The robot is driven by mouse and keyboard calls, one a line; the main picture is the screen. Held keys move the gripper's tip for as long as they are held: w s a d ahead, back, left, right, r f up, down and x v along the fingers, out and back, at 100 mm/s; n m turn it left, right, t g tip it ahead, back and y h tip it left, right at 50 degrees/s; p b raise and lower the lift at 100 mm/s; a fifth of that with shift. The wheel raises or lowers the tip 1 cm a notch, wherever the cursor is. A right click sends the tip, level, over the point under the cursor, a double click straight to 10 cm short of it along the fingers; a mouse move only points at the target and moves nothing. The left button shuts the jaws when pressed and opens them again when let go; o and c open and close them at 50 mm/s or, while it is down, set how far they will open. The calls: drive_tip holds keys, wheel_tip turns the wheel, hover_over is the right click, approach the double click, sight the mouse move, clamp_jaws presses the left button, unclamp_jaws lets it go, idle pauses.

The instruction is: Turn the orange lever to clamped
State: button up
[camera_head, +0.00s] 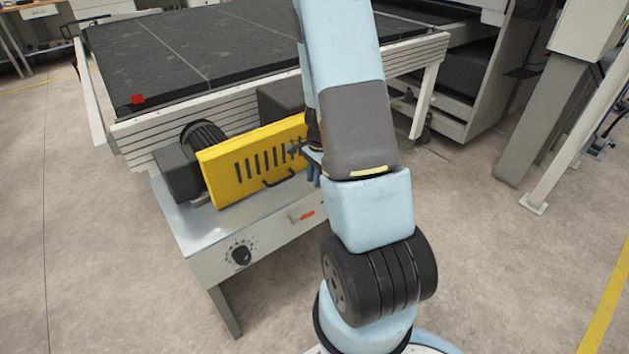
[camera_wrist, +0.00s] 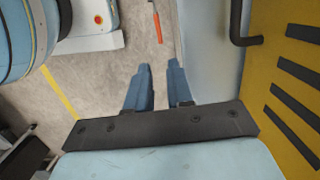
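The orange lever (camera_head: 306,215) is on the front face of the grey machine bench, right of the black dial. It also shows at the top of the wrist view (camera_wrist: 157,27), ahead of my fingers and apart from them. My gripper (camera_wrist: 159,68) has its two blue fingers spaced apart with nothing between them, so it is open. In the head view, my gripper (camera_head: 313,168) is beside the right end of the yellow guard, above the lever, and partly hidden by my arm. The lever's mount is hard to make out.
The yellow slotted guard (camera_head: 255,158) with a black handle (camera_wrist: 237,25) stands close on the right in the wrist view. A black dial (camera_head: 241,254) is on the bench front (camera_head: 207,269). A large dark-topped table (camera_head: 215,50) stands behind. The floor before the bench is clear.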

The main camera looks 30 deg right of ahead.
drive_tip(key=shift+n, duration=0.4)
drive_tip(key=c, duration=0.3)
drive_tip(key=shift+s+n, duration=0.1)
drive_tip(key=shift+n, duration=0.6)
clamp_jaws()
drive_tip(key=n, duration=1.6)
approach(303, 217)
drive_tip(key=f, duration=0.2)
drive_tip(key=d+f, duration=0.1)
drive_tip(key=f, duration=0.1)
drive_tip(key=w+f, duration=0.1)
drive_tip(key=f, duration=0.2)
drive_tip(key=shift+d+f, duration=0.1)
drive_tip(key=shift+d, duration=0.3)
